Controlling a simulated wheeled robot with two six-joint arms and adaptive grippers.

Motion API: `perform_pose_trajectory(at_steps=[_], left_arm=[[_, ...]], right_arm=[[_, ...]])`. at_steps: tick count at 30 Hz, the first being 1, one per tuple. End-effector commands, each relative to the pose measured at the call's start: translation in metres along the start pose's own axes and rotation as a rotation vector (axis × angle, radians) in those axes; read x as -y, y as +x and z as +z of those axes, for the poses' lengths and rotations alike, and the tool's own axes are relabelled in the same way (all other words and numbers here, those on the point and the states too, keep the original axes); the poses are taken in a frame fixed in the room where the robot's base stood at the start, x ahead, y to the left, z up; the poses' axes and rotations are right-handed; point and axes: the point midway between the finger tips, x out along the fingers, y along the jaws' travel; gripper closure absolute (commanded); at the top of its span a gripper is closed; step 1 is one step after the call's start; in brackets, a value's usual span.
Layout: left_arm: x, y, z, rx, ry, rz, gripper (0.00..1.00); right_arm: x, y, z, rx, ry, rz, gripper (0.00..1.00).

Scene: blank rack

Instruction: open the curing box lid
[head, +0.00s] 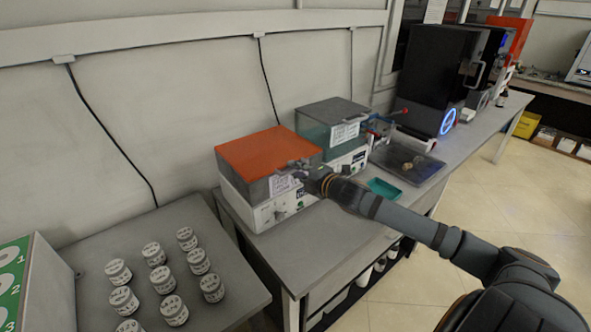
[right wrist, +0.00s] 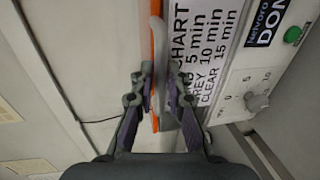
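The curing box (head: 285,212) stands on the grey bench, with a flat orange lid (head: 262,150) over a grey front and a white base with knobs. The lid looks down. My right gripper (head: 298,166) is at the lid's front right edge. In the right wrist view the fingers of my right gripper (right wrist: 161,82) are close together, one on each side of the lid's orange edge (right wrist: 156,55) and a pale tab, and look shut on it. Contact on both sides is hard to see. A printed time chart (right wrist: 205,45) is beside the fingers. My left gripper is not in view.
A similar box with a grey-green lid (head: 332,110) stands just right of the curing box. A teal tray (head: 384,188) lies near the bench's front edge. Several white jars (head: 174,309) stand on a lower table at left. A black machine (head: 438,70) is further back.

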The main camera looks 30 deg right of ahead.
Motion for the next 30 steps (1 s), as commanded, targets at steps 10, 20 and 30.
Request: perform_pose_trajectory(at_steps=[10,20,30], left_arm=[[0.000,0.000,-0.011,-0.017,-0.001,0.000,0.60],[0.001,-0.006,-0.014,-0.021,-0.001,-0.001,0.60],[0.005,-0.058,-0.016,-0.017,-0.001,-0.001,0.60]], right_arm=[[0.001,0.000,0.000,0.001,0.000,-0.001,1.00],[-0.010,-0.002,0.000,0.000,-0.002,-0.026,1.00],[-0.081,-0.010,-0.001,-0.005,0.010,-0.223,1.00]])
